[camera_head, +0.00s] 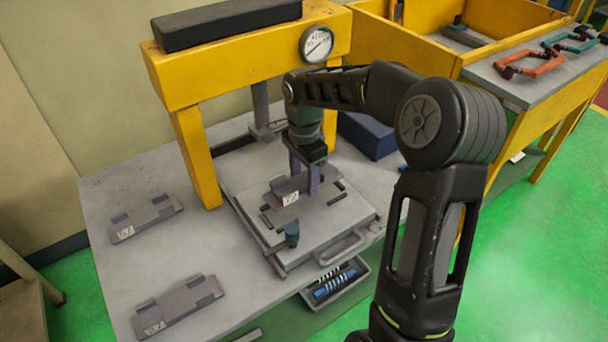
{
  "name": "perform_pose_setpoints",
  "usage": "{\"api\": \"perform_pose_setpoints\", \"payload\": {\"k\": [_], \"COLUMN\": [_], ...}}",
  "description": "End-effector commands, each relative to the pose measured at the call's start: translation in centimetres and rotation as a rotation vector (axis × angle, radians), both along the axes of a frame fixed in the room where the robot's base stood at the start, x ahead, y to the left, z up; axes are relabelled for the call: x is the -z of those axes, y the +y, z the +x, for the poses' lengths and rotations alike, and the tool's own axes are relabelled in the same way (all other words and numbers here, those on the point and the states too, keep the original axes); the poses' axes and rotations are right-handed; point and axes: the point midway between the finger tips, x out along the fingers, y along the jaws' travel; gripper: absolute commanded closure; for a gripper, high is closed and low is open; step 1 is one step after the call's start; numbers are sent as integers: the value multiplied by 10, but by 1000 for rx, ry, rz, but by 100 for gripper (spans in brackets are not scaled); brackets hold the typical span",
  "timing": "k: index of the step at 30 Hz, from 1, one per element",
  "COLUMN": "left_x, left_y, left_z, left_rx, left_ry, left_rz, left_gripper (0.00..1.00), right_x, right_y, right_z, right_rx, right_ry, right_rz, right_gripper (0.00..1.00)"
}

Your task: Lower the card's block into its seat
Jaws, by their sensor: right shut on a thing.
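My right gripper (305,180) reaches down over the grey press plate (335,228), its two purplish fingers shut on a dark grey block (289,185). A white label with dark marks shows at the block's front left. The block is at the middle of the plate, among dark slots and small clamps; I cannot tell whether it is seated or just above its seat. The fingers and wrist hide part of it. Two similar grey cards with labels lie on the table at the left, one farther back (145,218) and one nearer (178,305).
A yellow press frame (190,150) with a dial gauge (316,44) stands over the back of the plate. A tray with blue rods (334,282) sits below the front. A dark blue box (368,135) lies behind right.

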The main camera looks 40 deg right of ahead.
Motion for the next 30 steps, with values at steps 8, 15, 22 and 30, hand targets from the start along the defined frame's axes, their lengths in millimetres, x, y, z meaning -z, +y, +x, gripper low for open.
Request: {"api": "perform_pose_setpoints", "payload": {"k": [8, 15, 22, 30], "left_x": [3, 3, 4, 7], "left_y": [0, 0, 0, 0], "left_z": [0, 0, 0, 0], "left_rx": [0, 0, 0, 0], "left_ry": [0, -1, -1, -1], "left_rz": [0, 0, 0, 0], "left_gripper": [24, 24, 24, 24], "right_x": [2, 2, 2, 7], "right_y": [0, 0, 1, 1], "right_z": [0, 1, 1, 1], "right_rx": [0, 0, -1, 0], "right_ry": [-3, -4, -4, -4], "right_rz": [-1, -1, -1, -1], "right_gripper": [100, 100, 100, 100]}}
